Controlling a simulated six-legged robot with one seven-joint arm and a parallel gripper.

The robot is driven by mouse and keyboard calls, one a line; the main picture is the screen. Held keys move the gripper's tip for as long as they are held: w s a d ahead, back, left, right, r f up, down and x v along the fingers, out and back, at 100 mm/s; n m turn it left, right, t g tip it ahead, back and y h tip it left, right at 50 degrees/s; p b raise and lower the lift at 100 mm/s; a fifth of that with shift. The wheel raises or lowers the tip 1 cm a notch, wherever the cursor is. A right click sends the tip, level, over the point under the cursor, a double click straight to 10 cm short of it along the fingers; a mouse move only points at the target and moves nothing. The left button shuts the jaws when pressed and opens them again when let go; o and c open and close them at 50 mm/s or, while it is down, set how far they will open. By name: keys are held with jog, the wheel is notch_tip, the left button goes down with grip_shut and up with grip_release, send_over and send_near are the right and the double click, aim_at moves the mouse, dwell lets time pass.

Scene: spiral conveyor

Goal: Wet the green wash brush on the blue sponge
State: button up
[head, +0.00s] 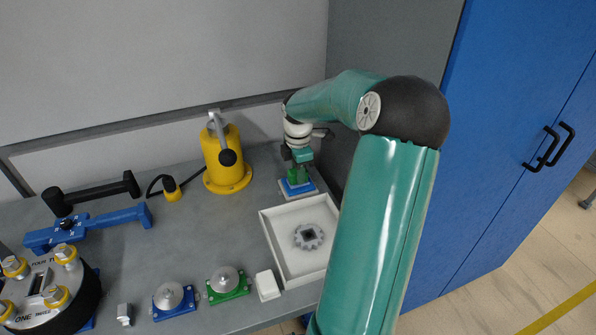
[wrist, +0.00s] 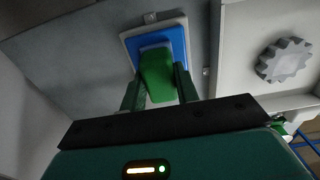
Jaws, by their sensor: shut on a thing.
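My gripper (head: 300,168) is at the back right of the bench, pointing down. In the wrist view my gripper (wrist: 160,92) has its two fingers on either side of the green wash brush (wrist: 157,72), shut on it. The brush is directly over the blue sponge (wrist: 178,36), which sits in a shallow pale tray (wrist: 126,36). In the head view the blue sponge (head: 297,187) shows just below the green brush (head: 294,176). The brush's lower end overlaps the sponge in both views; I cannot tell for certain whether they touch.
A white tray (head: 275,252) with a grey gear (head: 309,236) lies in front of the sponge. A yellow cylinder with a lever (head: 222,160) stands to the left. A white block (head: 267,285) and a green mount (head: 228,284) are near the front edge. A grey wall is close behind.

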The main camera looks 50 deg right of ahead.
jog(key=shift+f, duration=0.1)
jog(key=shift+r, duration=3.55)
jog(key=shift+s, duration=0.1)
